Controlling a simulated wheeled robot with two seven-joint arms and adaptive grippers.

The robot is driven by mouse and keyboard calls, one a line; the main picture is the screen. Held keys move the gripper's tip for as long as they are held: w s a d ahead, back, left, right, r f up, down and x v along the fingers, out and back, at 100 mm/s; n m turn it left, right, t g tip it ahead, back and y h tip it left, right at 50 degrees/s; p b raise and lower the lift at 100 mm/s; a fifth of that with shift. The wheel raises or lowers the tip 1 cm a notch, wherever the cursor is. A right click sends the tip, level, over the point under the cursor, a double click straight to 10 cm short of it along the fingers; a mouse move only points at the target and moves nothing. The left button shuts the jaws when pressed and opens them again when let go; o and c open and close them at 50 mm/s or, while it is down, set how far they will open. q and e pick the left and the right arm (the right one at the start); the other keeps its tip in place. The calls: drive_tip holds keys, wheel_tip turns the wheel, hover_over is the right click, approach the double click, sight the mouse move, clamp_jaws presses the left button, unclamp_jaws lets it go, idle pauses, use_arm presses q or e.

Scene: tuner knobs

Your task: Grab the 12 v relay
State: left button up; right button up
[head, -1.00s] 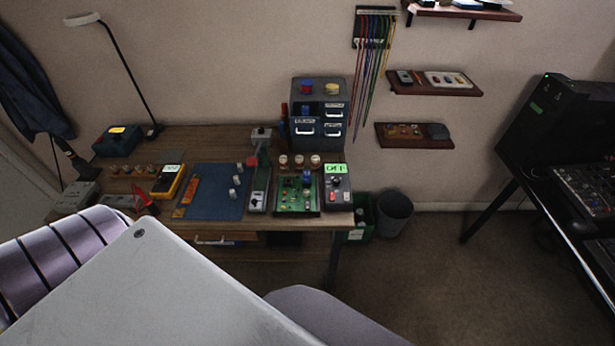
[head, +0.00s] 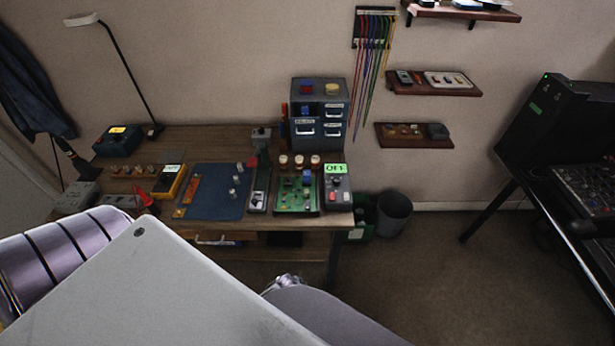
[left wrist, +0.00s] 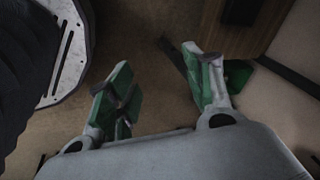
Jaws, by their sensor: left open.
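A blue block (head: 307,179) stands on the green circuit board (head: 284,208) near the right end of the workbench (head: 150,137); it may be the 12 V relay, but its label is too small to read. In the left wrist view my left gripper (left wrist: 158,80) is open and empty, its green-padded fingers apart above the brown floor, away from the bench top. The relay does not show in that view. In the head view neither gripper shows; only my arm parts fill the lower left and bottom.
A meter with a green display (head: 336,190) stands right of the board. A grey drawer unit (head: 320,110) stands behind it. A blue mat (head: 212,205) and a yellow multimeter (head: 170,182) lie to the left. A bin (head: 393,212) stands on the floor right of the bench.

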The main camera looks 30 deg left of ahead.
use_arm(q)
drive_tip(key=w+a+r+m+t+y, duration=0.2)
drive_tip(key=w+r+m, duration=0.3)
drive_tip(key=r, duration=0.7)
drive_tip(key=w+a+r+m+t+y, duration=0.2)
drive_tip(key=w+r+m, duration=0.4)
drive_tip(key=r+m, duration=0.4)
drive_tip(key=w+a+r+m+t+y, duration=0.2)
drive_tip(key=w+r+m+t, duration=0.2)
drive_tip(key=r, duration=1.2)
drive_tip(key=shift+w+a+m, duration=0.4)
drive_tip(key=shift+w+m, duration=0.8)
drive_tip(key=shift+m, duration=0.5)
drive_tip(key=shift+f, duration=0.1)
approach(307, 172)
drive_tip(key=shift+p+x, duration=0.35)
drive_tip(key=shift+x, duration=1.7)
drive_tip(key=shift+w+a, duration=0.15)
drive_tip(key=shift+w, duration=0.05)
drive_tip(key=shift+w+f, duration=0.1)
